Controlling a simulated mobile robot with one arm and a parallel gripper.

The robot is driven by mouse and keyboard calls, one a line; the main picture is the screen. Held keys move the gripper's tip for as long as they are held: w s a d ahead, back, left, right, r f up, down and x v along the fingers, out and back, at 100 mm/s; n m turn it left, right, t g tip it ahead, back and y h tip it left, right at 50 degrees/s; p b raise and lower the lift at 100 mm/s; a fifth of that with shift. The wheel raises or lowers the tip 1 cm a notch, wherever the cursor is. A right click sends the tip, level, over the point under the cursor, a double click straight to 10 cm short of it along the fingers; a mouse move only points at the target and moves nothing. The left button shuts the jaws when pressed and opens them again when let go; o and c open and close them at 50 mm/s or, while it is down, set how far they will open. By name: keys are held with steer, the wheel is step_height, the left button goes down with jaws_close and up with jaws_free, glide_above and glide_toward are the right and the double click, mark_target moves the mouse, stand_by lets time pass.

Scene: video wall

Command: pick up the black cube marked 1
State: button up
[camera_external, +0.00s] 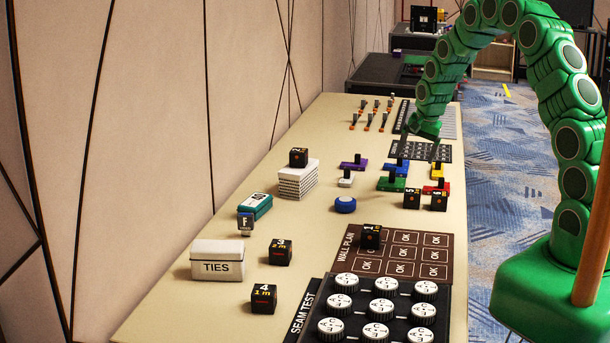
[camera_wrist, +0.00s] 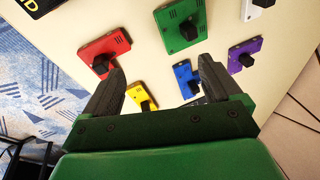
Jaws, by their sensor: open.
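The black cube marked 1 (camera_external: 371,237) sits on the brown wall plan mat (camera_external: 402,279), at the mat's upper left, in the external view. It does not show in the wrist view. My gripper (camera_external: 421,140) is farther up the table, well beyond the cube, over the area behind the coloured blocks. In the wrist view my gripper (camera_wrist: 161,66) is open, with nothing between its fingers.
Several other black cubes stand around, such as cube 2 (camera_external: 298,157) on a white stack, cube 3 (camera_external: 281,251), cube 4 (camera_external: 264,298) and cube 5 (camera_external: 412,198). Coloured blocks with black knobs include a green one (camera_wrist: 181,24). The seam test tray (camera_external: 357,309) is nearest.

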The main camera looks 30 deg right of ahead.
steer(key=s+a+r+m+g+y, duration=0.2)
steer(key=s+a+r+g+y, duration=0.15)
steer(key=s+a, duration=0.45)
steer(key=s+a+r+m+g+y, duration=0.1)
steer(key=s+a+r+g+y, duration=0.15)
steer(key=s+a+y, duration=0.55)
steer(key=s+a+r+g, duration=0.1)
steer(key=a+r+g, duration=0.1)
steer(key=a+r, duration=0.55)
glide_toward(375, 226)
steer(key=shift+s+a+f+y, duration=0.25)
steer(key=shift+a+f+y, duration=0.1)
steer(key=shift+f+y, duration=0.15)
steer(key=shift+a+f, duration=0.15)
steer(key=shift+f, duration=0.35)
steer(key=shift+r+x, duration=0.15)
steer(key=shift+x, duration=1.75)
steer(key=shift+r+x, duration=0.15)
steer(key=shift+x, duration=1.7)
steer(key=shift+a, duration=0.1)
steer(key=c, duration=1.4)
